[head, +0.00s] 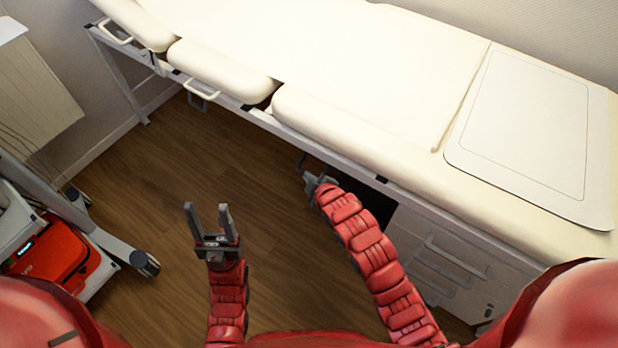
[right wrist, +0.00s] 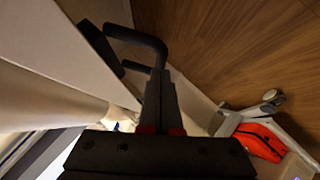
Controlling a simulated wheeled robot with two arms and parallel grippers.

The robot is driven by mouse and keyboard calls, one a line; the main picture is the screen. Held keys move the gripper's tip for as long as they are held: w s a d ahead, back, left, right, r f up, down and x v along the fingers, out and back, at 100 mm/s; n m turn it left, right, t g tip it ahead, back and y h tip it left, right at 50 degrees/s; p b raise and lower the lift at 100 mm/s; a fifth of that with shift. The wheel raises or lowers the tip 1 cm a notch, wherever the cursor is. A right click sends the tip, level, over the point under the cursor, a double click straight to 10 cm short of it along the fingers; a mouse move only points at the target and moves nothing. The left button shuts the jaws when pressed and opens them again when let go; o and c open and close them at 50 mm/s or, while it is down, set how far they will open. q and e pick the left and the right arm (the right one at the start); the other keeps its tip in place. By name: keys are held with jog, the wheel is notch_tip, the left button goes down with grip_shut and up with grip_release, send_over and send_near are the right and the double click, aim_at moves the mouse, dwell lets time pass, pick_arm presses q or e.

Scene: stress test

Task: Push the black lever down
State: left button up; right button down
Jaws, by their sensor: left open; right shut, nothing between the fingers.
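The black lever (right wrist: 138,36) is a bent dark bar at the side of the exam table in the right wrist view. In the head view a small dark piece of it (head: 302,160) shows under the table edge. My right gripper (head: 308,178) is shut and empty, close beside the lever below the table edge. In the right wrist view its fingertips (right wrist: 160,75) are just below the lever's bent end and overlap it in the picture; I cannot tell if they touch. My left gripper (head: 206,207) is open and empty above the floor, fingers pointing away from me.
The cream exam table (head: 380,135) runs across the back and right, with a white drawer cabinet (head: 440,262) under it. A wheeled cart (head: 100,238) with a red case (head: 55,262) stands at the left. The wooden floor (head: 190,165) between is clear.

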jog(key=f+n+t+b, duration=0.1)
jog(key=b, duration=0.3)
jog(key=w+f+n+t+h+b, duration=0.1)
jog(key=f+t+b, duration=0.1)
jog(key=b, duration=0.3)
jog(key=d+f+n+t+b, duration=0.1)
jog(key=f+t+b, duration=0.1)
jog(key=b, duration=0.3)
jog(key=shift+w+n, duration=0.25)
jog(key=shift+n, duration=0.05)
jog(key=shift+f, duration=0.1)
